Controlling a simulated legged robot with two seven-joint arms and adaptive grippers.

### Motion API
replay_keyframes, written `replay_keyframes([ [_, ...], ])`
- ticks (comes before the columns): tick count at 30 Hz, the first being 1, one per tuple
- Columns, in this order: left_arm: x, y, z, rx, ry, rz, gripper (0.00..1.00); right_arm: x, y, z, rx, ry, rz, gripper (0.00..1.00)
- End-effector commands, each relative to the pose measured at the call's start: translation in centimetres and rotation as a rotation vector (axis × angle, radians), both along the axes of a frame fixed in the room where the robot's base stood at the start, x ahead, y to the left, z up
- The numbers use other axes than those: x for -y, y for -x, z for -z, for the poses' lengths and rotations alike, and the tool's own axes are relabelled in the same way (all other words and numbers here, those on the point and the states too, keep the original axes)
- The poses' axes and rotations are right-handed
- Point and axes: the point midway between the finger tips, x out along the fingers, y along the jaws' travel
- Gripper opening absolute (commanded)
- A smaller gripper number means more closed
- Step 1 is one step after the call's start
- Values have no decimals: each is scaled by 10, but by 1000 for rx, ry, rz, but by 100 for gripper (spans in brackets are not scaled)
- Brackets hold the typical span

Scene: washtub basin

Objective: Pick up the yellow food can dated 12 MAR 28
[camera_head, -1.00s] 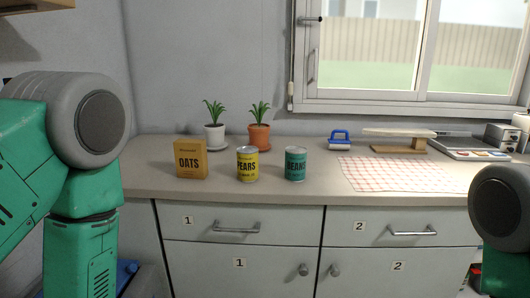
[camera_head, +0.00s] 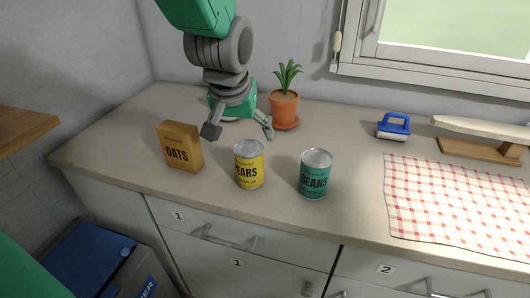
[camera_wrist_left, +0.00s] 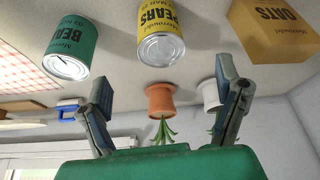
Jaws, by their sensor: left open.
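The yellow can (camera_head: 249,166), labelled PEARS, stands upright on the counter between the oats box and the teal can. A date line is printed low on its label, too small to read surely. My left gripper (camera_head: 240,131) is open, pointing down behind the yellow can, with its fingers apart and nothing between them. In the left wrist view the yellow can (camera_wrist_left: 162,32) appears upside down beyond the open fingers (camera_wrist_left: 163,82). My right gripper is not in view.
An oats box (camera_head: 180,147) stands left of the yellow can and a teal BEANS can (camera_head: 314,175) right. A potted plant (camera_head: 284,106) stands behind; a white pot (camera_wrist_left: 211,95) shows in the wrist view. A checked cloth (camera_head: 450,205) and blue-handled brush (camera_head: 393,126) lie to the right.

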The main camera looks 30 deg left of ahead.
Motion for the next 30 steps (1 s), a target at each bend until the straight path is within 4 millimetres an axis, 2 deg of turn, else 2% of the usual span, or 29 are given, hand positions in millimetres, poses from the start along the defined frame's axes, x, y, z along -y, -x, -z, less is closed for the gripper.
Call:
replay_keyframes([
  [3, -4, -7, 26, -8, 2, -2, 85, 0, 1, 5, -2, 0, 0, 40],
  [9, -8, -23, 61, -7, 1, -2, 85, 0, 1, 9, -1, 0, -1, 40],
  [17, -11, -31, 77, -2, 0, 0, 85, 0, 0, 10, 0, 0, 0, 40],
  [25, -13, -48, 113, -6, 1, 0, 85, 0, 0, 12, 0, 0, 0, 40],
  [30, -14, -51, 121, -2, 0, 0, 85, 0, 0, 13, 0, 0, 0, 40],
])
